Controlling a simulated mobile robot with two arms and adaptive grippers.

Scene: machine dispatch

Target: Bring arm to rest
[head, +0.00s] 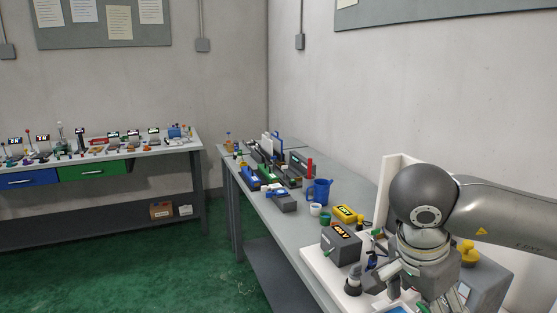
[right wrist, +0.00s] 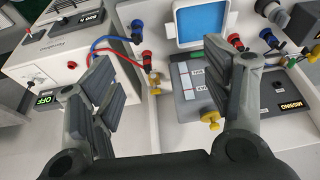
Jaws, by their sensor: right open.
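My right arm (head: 505,210) comes in from the right in the head view and bends down over the near end of the grey bench (head: 285,218). Its gripper (head: 385,285) hangs low over the equipment there, partly cut off by the lower edge. In the right wrist view the right gripper (right wrist: 160,62) is open, its two fingers wide apart with nothing between them. Behind the fingers is a white machine with a blue screen (right wrist: 200,22). Whether the fingers touch anything is unclear. My left gripper is not in view.
A dark box with a yellow display (head: 341,248), a yellow device (head: 346,214) and a blue jug (head: 319,192) stand near the arm. Red and blue cables (right wrist: 115,42) run beside the left finger. A yellow knob (right wrist: 211,119) is near the right finger. The green floor (head: 190,260) is clear.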

